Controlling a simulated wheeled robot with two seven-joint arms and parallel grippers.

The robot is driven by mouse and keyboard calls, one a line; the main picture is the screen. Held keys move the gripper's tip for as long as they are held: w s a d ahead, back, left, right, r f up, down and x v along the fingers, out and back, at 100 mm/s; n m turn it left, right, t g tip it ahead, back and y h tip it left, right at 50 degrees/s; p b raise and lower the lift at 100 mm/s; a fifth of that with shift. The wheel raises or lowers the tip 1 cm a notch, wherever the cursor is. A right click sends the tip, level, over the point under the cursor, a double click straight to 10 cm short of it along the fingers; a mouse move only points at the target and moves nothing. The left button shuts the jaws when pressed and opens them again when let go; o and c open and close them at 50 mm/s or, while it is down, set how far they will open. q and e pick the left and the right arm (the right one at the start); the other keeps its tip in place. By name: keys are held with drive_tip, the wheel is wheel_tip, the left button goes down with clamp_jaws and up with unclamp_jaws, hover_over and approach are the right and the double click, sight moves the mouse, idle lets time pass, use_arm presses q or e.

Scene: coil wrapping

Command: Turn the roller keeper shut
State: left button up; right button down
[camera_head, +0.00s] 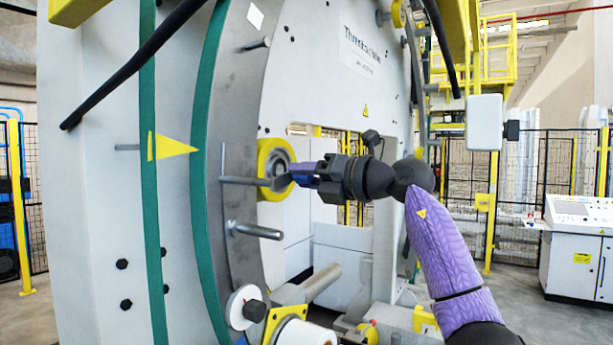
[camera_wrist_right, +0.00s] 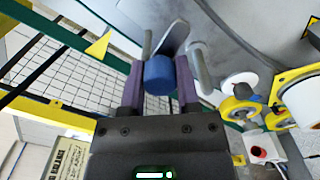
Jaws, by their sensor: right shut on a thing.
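The roller keeper shows in the right wrist view as a blue round grip (camera_wrist_right: 158,75) with a flat grey metal plate (camera_wrist_right: 173,38) beyond it. In the head view its grey plate (camera_head: 282,184) shows in front of the yellow-rimmed roller (camera_head: 265,158) on the ring's edge. My right gripper (camera_head: 296,176) reaches in from the right and is shut on the keeper's blue grip; its purple fingers lie on both sides of it in the wrist view (camera_wrist_right: 157,88). The fingers hide part of the keeper in the head view. My left gripper is not in view.
The large grey ring (camera_head: 240,100) with green edging stands close by. Metal pins (camera_head: 257,231) stick out near the keeper. A yellow triangular pointer (camera_head: 175,146) sits to the left. White rolls (camera_head: 305,333) lie below. A control desk (camera_head: 580,240) stands far right.

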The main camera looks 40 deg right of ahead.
drive_tip(key=shift+f+m, duration=0.1)
drive_tip(key=shift+m, duration=0.2)
idle(0.4)
drive_tip(key=f+m, duration=0.1)
drive_tip(key=m, duration=0.3)
drive_tip(key=shift+f, duration=0.4)
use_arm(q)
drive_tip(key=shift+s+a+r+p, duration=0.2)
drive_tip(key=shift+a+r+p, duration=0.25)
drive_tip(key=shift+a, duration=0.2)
use_arm(e)
drive_tip(key=shift+s+a+f+m, duration=0.15)
drive_tip(key=shift+a+f+m, duration=0.35)
drive_tip(key=shift+m, duration=1.55)
drive_tip(key=shift+s+a+f+m, duration=0.1)
drive_tip(key=shift+a+f+m, duration=0.45)
drive_tip(key=shift+m, duration=1.55)
drive_tip(key=shift+s+a+f+m, duration=0.15)
drive_tip(key=shift+a+f+m, duration=0.35)
drive_tip(key=shift+m, duration=1.55)
drive_tip(key=shift+d+f, duration=0.1)
drive_tip(key=shift+f, duration=0.1)
drive_tip(key=shift+c, duration=1.6)
unclamp_jaws()
